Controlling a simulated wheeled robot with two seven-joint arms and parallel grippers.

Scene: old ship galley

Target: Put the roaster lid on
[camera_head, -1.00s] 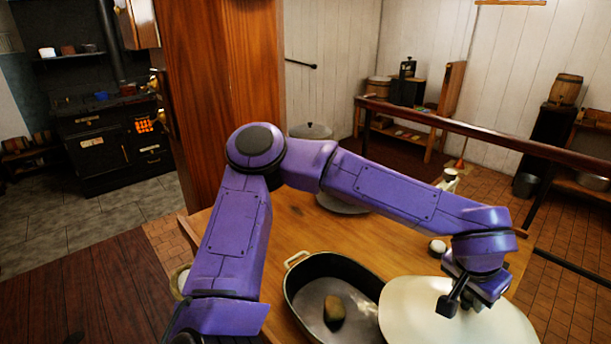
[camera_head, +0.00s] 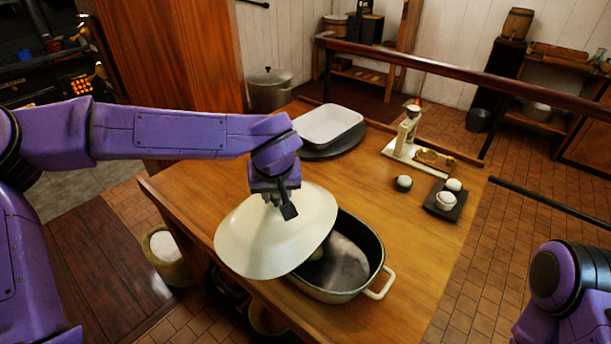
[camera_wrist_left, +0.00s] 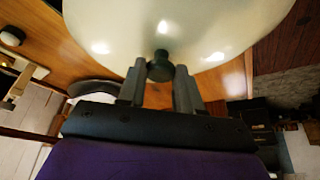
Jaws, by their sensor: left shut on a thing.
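The cream roaster lid (camera_head: 250,235) hangs tilted over the left part of the roaster in the head view. My left gripper (camera_head: 279,204) is shut on the lid's dark knob. The wrist view also shows the knob (camera_wrist_left: 160,67) between the fingers of my left gripper (camera_wrist_left: 160,85), against the lid (camera_wrist_left: 190,30). The oval roaster (camera_head: 335,294) stands on the table, dark inside and pale outside. Its right end and one handle show; its left end and most of its contents are hidden by the lid. Of my right arm, only purple links show at the lower right.
The wooden table (camera_head: 410,225) also holds a white rectangular dish (camera_head: 328,124) on a dark round plate, a pale scale (camera_head: 408,145), and a dark tray (camera_head: 440,212) with small white pots. The table right of the roaster is clear.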

